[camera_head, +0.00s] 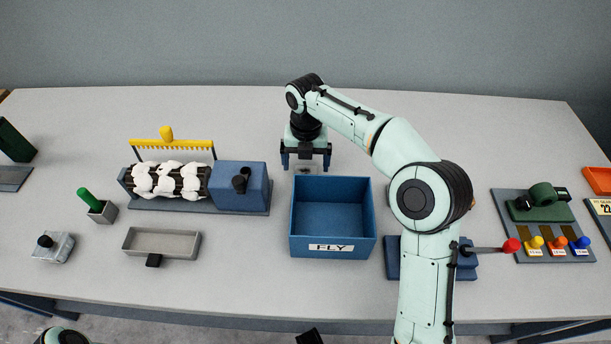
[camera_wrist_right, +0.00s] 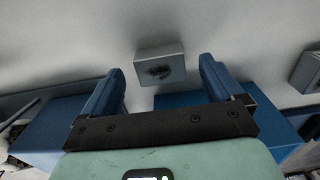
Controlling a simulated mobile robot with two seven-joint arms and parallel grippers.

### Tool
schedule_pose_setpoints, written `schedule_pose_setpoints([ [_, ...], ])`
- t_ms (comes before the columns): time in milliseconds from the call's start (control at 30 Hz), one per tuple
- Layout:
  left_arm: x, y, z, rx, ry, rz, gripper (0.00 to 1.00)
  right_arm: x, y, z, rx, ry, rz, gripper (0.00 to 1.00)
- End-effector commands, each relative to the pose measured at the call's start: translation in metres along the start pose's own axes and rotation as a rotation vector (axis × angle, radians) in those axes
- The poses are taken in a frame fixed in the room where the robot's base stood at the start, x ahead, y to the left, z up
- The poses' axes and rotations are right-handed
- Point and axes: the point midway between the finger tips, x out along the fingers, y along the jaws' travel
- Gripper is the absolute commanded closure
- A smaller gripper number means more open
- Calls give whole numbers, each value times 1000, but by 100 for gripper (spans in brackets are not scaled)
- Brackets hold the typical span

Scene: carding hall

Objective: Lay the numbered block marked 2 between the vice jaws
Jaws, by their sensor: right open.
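A small grey block (camera_wrist_right: 160,66) lies on the table in the right wrist view, ahead of and between my right fingertips. Its top has a dark mark, too blurred to read as a number. My right gripper (camera_head: 305,165) is open and empty, low behind the blue bin; its blue fingers (camera_wrist_right: 160,85) stand either side of the block, apart from it. In the head view the block is mostly hidden under the gripper. What looks like the vice (camera_head: 466,262), blue with a red-knobbed handle (camera_head: 511,246), stands right of the bin, largely hidden by my right arm. Its jaws are hidden.
The blue bin labelled FLY (camera_head: 332,249) is just in front of my right gripper. A carding machine (camera_head: 240,188) with white fleece stands left of it, and a grey tray (camera_head: 163,243) in front of that. A rack with coloured knobs (camera_head: 556,255) is far right. The back table strip is clear.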

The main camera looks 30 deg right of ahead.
Motion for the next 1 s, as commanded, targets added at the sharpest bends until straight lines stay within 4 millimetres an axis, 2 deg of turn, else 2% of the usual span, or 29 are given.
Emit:
schedule_pose_setpoints([
  [33,3,-1,-1,0,3,1,57,12,0,-1,0,3,-2,6],
  [200,6,-1,-3,1,9,2,57,30,0,-1,1,2,0,6],
  [467,5,0,-4,1,11,3,57,32,0,-1,1,0,1,6],
  [567,5,0,-4,1,11,3,57,32,0,-1,1,0,1,36],
  [700,5,-1,-4,1,11,3,57,32,0,-1,2,0,1,80],
  [733,5,-1,-4,1,11,3,57,31,1,0,2,-1,2,80],
  [767,5,-1,-4,1,11,3,57,31,1,0,2,-1,2,87],
  [1000,5,0,-4,1,11,2,57,28,1,0,2,-2,2,87],
])
